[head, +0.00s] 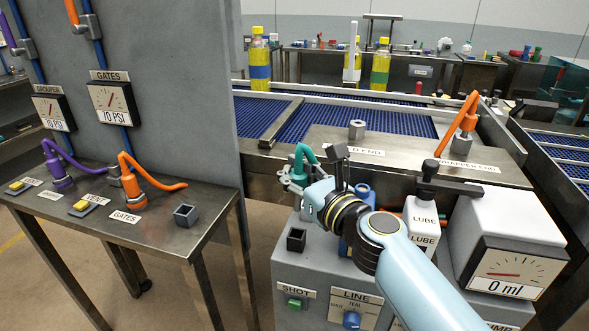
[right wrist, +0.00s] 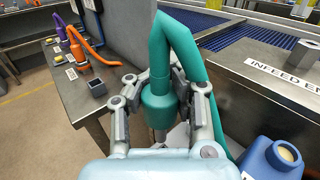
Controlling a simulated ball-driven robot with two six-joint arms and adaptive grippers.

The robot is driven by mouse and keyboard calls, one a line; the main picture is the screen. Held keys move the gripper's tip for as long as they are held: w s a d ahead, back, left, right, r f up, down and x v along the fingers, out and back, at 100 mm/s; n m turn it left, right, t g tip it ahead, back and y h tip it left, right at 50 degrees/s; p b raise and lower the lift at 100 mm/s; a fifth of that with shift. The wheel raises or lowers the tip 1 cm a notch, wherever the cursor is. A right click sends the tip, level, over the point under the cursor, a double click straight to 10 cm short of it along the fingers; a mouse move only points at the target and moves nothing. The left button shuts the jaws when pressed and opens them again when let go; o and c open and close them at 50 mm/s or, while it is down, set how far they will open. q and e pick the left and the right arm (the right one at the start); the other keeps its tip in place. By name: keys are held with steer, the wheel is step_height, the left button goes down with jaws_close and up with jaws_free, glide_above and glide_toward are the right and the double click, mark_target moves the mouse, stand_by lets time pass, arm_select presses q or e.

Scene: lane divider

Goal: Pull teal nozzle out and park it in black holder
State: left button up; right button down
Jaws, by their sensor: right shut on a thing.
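The teal nozzle (head: 301,168) is in my right gripper (head: 297,182), at the left end of the grey lube cabinet. In the right wrist view the fingers of my right gripper (right wrist: 160,100) are closed around the thick lower body of the nozzle (right wrist: 158,100). The nozzle is upright, and its teal hose bends over at the top and runs down to the right. Its lower tip is mostly hidden, so I cannot tell whether it is seated or free. A square black holder (head: 296,240) stands empty on the cabinet, below the gripper. My left gripper is not in view.
A blue container (right wrist: 272,158) stands close to the right of the gripper. A white lube bottle (head: 422,218) and a gauge box (head: 508,240) are further right. The left table holds orange (head: 132,187) and purple (head: 58,168) nozzles and another square cup (head: 186,214).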

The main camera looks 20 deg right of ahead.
steer(key=shift+w+r+n+g+y, duration=0.1)
steer(key=shift+w+n+g+y, duration=0.1)
steer(key=shift+n+y, duration=0.25)
steer(key=shift+w+r+n+g+y, duration=0.1)
steer(key=shift+n+g+y, duration=0.1)
steer(key=shift+n+y, duration=0.25)
steer(key=shift+n+g+y, duration=0.4)
steer(key=shift+n+y, duration=0.1)
steer(key=shift+y, duration=0.4)
step_height(320, 180, down, 6)
steer(key=b, duration=0.5)
steer(key=shift+w+a, duration=0.1)
steer(key=shift+a, duration=0.05)
arm_select(q)
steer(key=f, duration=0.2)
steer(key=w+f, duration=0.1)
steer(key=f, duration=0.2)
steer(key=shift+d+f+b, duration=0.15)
steer(key=shift+b, duration=0.15)
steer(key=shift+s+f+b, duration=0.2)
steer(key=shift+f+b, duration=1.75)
arm_select(e)
steer(key=shift+f, duration=2.3)
steer(key=c, duration=1.1)
jaws_free()
steer(key=shift+c, duration=0.2)
